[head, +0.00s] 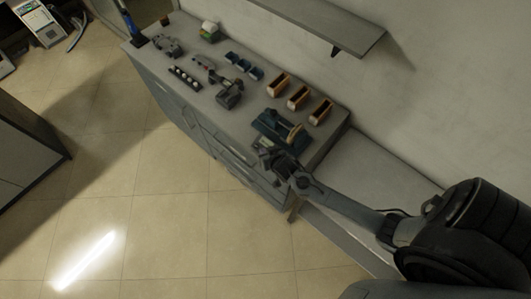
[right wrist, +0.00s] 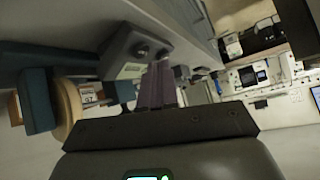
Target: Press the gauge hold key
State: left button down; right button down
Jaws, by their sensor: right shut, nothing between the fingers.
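In the right wrist view a small grey box (right wrist: 122,50), which looks like the gauge, has two dark round keys on its face and a pale label or display below them. My right gripper (right wrist: 158,85) is shut and empty, with its fingertips close beneath the keys. I cannot tell whether they touch. In the head view my right gripper (head: 264,148) is at the front right of the grey cabinet top, beside a blue fixture (head: 268,124) with a tan roller-like part. The gauge is small and partly hidden there. My left gripper is not in view.
A wall shelf (head: 330,22) overhangs the back. The tiled floor in front is clear.

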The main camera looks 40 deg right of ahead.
jog(key=shift+d+f, duration=0.15)
jog(key=shift+f, duration=0.25)
dwell(0.5)
jog(key=shift+d+f, duration=0.15)
jog(key=shift+f, duration=0.15)
dwell(0.6)
dwell(0.4)
jog(key=shift+r, duration=0.2)
jog(key=shift+a+r+p, duration=0.3)
jog(key=shift+r+p, duration=0.2)
jog(key=shift+p, duration=0.2)
jog(key=shift+r, duration=0.1)
